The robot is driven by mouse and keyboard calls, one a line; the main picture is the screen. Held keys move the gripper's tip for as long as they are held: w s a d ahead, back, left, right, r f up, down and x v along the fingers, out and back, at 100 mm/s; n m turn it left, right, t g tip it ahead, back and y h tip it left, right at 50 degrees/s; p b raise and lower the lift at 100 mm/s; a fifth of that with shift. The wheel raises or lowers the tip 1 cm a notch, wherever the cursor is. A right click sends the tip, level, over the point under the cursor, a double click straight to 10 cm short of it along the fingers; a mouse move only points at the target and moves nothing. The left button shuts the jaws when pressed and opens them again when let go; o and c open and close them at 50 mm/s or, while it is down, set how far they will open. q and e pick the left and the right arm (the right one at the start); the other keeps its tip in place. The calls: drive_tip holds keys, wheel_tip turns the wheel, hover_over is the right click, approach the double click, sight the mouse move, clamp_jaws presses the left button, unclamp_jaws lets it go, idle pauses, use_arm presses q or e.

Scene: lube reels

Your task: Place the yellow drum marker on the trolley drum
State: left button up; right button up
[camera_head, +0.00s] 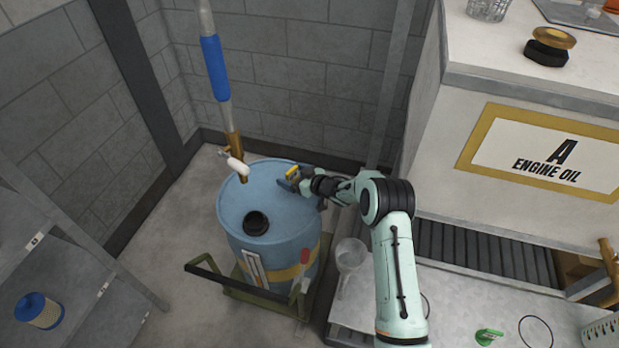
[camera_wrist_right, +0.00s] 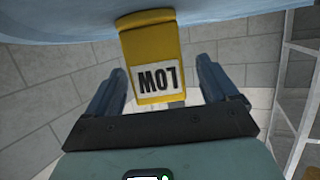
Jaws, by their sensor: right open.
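The yellow drum marker (camera_wrist_right: 156,52) has a white label reading LOW, upside down in the right wrist view. Its upper end meets the blue surface of the trolley drum (camera_wrist_right: 60,18) there. In the head view the yellow marker (camera_head: 292,171) shows small at the drum's far right top edge. The blue trolley drum (camera_head: 250,208) stands upright with a black cap on top. My right gripper (camera_wrist_right: 160,85) is open, one finger on each side of the marker with gaps to both. It also shows in the head view (camera_head: 288,181). My left gripper is out of view.
A pipe with a blue sleeve (camera_head: 214,68) and a white-handled tap rise at the drum's back left. A dark trolley handle (camera_head: 222,285) is in front. A clear funnel (camera_head: 350,256) and a bench marked ENGINE OIL (camera_head: 545,155) stand right. Shelves (camera_head: 45,255) are left.

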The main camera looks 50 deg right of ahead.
drive_tip(key=v, duration=1.1)
drive_tip(key=shift+s+d+r, duration=0.15)
drive_tip(key=shift+s+r, duration=0.15)
drive_tip(key=shift+s, duration=0.05)
